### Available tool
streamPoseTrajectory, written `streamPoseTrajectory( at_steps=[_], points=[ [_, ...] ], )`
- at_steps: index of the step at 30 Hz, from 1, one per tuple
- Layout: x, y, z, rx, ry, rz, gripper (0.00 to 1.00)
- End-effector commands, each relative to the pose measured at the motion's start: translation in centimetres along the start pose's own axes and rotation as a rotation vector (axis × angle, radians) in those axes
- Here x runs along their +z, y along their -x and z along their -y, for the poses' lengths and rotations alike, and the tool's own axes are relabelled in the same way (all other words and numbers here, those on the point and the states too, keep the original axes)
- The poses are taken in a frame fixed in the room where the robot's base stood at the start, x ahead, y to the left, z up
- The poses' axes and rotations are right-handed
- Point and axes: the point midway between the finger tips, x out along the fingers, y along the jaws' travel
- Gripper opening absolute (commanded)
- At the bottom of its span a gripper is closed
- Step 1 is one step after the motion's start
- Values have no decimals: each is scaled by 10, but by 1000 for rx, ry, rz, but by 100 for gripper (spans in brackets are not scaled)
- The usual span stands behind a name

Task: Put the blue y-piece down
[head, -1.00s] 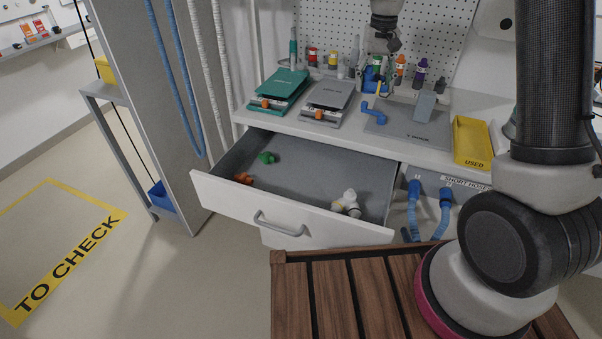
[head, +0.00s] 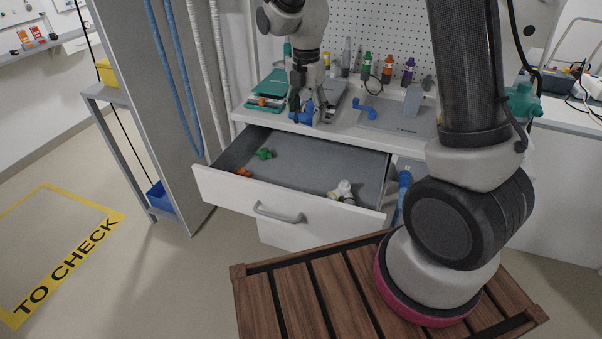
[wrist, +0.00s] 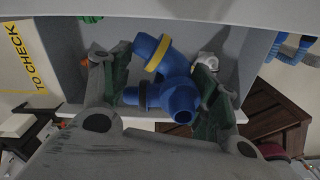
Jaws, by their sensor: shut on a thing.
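The blue y-piece (wrist: 180,92) with a yellow ring is between the green-padded fingers of my gripper (wrist: 165,85) in the wrist view. My gripper is shut on it. In the head view the blue y-piece (head: 300,117) is at my gripper (head: 308,108), near the bench's front edge, above the back of the open drawer (head: 300,165). The wrist view shows the grey drawer floor below it. I cannot tell the exact height.
In the drawer are a green piece (head: 264,153), an orange piece (head: 243,172) and a white piece (head: 343,190); its middle is clear. On the bench are a teal scale (head: 272,86) and a blue elbow (head: 367,112) on a grey mat (head: 400,120).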

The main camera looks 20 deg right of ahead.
Motion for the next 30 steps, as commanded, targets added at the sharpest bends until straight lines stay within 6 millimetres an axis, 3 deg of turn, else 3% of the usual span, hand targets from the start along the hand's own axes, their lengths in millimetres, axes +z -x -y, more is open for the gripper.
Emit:
streamPoseTrajectory(
  at_steps=[3, 8, 21, 30],
  points=[
    [1, 0, -2, 7, 144, 4, 28],
    [1, -8, -2, 5, 230, 3, 28],
    [1, -121, -2, 3, 236, 2, 28],
    [1, -150, -3, 6, 236, 3, 28]
  ],
)
